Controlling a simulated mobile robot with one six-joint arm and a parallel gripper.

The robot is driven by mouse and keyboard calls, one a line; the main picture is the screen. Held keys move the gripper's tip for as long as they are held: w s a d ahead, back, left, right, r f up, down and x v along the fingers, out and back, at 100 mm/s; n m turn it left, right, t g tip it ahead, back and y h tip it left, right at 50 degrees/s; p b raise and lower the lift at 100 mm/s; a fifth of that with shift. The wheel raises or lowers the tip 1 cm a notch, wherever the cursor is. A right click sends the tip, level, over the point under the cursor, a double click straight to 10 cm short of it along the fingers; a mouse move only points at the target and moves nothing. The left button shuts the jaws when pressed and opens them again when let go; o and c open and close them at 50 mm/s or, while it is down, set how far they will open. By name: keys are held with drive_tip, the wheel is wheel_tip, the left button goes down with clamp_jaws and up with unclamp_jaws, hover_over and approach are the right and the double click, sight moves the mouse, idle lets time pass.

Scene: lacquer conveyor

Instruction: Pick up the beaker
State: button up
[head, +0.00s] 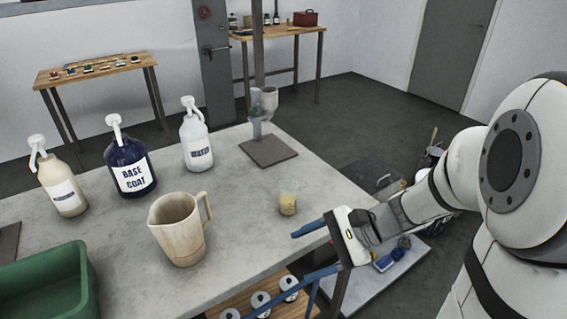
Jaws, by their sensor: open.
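The beaker (288,203) is a small clear vessel with yellowish contents. It stands upright on the grey worktop near its right edge. My gripper (289,268) is at the right edge of the worktop, to the right of and nearer than the beaker. Its two blue fingers are spread apart with nothing between them. One finger points left just below the beaker in the picture, and the other reaches down past the table edge. The fingers appear apart from the beaker.
A beige jug (180,232) stands left of the beaker. Behind are three pump bottles: cream (60,185), dark blue (130,165) and white (196,140). A stand (268,150) is at the back and a green bin (45,285) at front left. Worktop around the beaker is clear.

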drive_tip(key=w+f+m+t+y+b, duration=0.2)
drive_tip(key=w+f+m+t+y, duration=0.15)
drive_tip(key=w+m, duration=0.3)
drive_tip(key=m+t+b, duration=0.1)
drive_tip(key=m+t, duration=0.5)
drive_tip(key=t, duration=0.1)
approach(295, 201)
drive_tip(key=shift+a+f, duration=0.1)
drive_tip(key=shift+a, duration=0.25)
drive_tip(key=shift+w+a+m, duration=0.15)
drive_tip(key=shift+w+m, duration=0.1)
drive_tip(key=shift+w, duration=0.1)
drive_tip(key=x, duration=1.1)
drive_tip(key=shift+w+a+p, duration=0.1)
drive_tip(key=shift+p, duration=0.25)
drive_tip(key=shift+c, duration=0.2)
drive_tip(key=c, duration=1.1)
